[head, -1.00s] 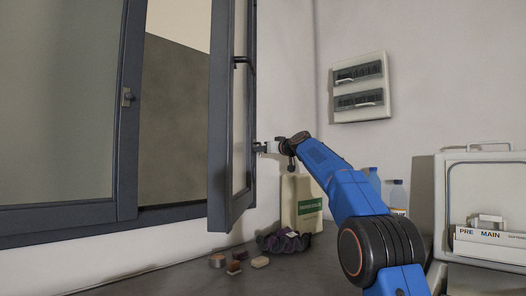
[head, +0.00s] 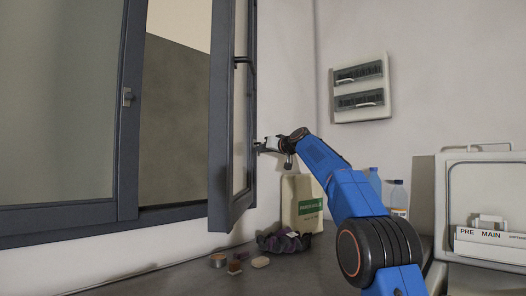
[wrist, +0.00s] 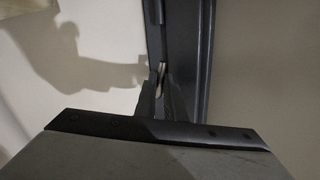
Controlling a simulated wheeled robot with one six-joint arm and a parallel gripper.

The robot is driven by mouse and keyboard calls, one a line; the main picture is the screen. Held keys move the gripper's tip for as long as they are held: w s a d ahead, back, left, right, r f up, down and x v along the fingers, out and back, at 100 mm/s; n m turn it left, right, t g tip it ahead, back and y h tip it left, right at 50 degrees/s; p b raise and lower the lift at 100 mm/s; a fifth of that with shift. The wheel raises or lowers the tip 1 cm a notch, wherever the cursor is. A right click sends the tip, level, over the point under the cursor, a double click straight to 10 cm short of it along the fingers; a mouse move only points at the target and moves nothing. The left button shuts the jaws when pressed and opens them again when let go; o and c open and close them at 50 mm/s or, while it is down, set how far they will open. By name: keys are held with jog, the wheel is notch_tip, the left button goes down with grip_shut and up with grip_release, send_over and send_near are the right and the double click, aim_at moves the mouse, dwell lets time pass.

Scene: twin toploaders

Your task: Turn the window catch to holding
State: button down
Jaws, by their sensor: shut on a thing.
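The dark-framed window sash (head: 222,120) stands swung open into the room. My gripper (head: 259,147) is at the lower part of the sash's right side in the head view. In the wrist view, my gripper (wrist: 160,82) is shut on a small light metal piece, the window catch (wrist: 162,70), beside the dark frame profile (wrist: 188,60). The fingers hide most of the catch, so its exact angle cannot be told. In the head view the catch is too small and covered to make out.
A black handle (head: 245,63) is higher on the sash, and a small metal fitting (head: 127,97) is on the fixed frame. Below are a carton (head: 301,205), a dark crumpled item (head: 283,242) and small blocks (head: 235,267). Bottles (head: 398,195) and a white case (head: 485,205) stand right.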

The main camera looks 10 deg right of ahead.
dwell(0.4)
jog(key=c, duration=1.8)
grip_release()
jog(key=shift+c, duration=0.2)
